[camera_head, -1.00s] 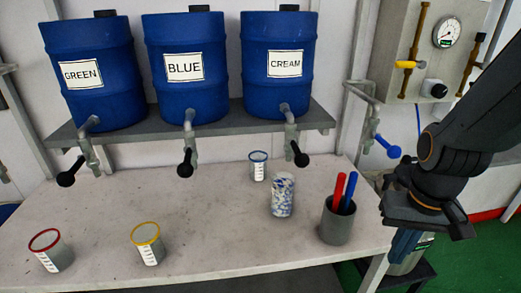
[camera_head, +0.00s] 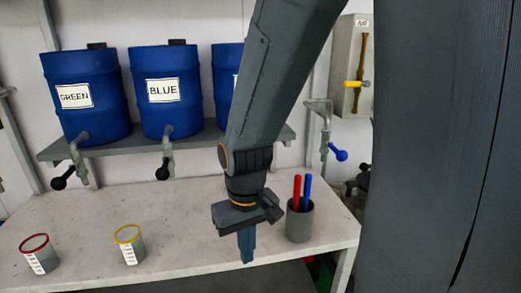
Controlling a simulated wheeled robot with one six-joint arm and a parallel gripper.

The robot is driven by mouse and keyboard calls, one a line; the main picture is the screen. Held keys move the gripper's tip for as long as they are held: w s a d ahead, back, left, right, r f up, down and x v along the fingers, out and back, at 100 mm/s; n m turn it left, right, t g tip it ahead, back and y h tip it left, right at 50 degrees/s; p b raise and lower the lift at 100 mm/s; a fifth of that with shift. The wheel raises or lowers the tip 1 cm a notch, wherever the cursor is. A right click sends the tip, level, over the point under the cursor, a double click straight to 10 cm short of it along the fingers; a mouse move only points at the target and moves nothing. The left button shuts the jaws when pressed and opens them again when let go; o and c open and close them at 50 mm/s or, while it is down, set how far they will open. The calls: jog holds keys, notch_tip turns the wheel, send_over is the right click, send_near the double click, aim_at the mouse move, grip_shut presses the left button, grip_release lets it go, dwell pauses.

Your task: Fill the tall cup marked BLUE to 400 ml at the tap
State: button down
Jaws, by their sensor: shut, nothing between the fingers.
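The blue-rimmed cup is not visible now; my arm covers the part of the table where it stood in the earlier view. The barrel labelled BLUE (camera_head: 166,112) stands on the shelf, with its tap (camera_head: 168,152) and black handle hanging below. Another tap with a blue lever (camera_head: 338,153) is on a wall pipe to the right. My gripper (camera_head: 247,259) points down, shut and empty, over the front edge of the table, left of the grey holder.
A red-rimmed cup (camera_head: 41,259) and a yellow-rimmed cup (camera_head: 130,250) stand on the table (camera_head: 185,215) at left. The grey holder (camera_head: 300,224) has red and blue sticks. The GREEN barrel (camera_head: 84,115) is at left; the third barrel (camera_head: 225,70) is partly hidden.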

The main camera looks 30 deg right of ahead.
jog(key=w+d+r+m+t+y+p, duration=0.1)
jog(key=w+d+r, duration=0.2)
jog(key=d+r, duration=0.4)
jog(key=w+d+r+m+t+y+p, duration=0.1)
jog(key=w+d+r+p, duration=0.1)
jog(key=w+d+r, duration=0.2)
jog(key=w+d+r+t+p, duration=0.1)
jog(key=w+d+r, duration=0.2)
jog(key=d+r, duration=0.6)
notch_tip(320, 180, up, 8)
jog(key=shift+w+d+f+m+y, duration=0.1)
jog(key=shift+w+d+m+y, duration=0.3)
jog(key=a+p+x, duration=0.2)
jog(key=p+x, duration=0.2)
jog(key=x, duration=0.9)
jog(key=shift+s+a+r, duration=0.25)
jog(key=shift+a+r, duration=0.05)
jog(key=shift+b, duration=0.3)
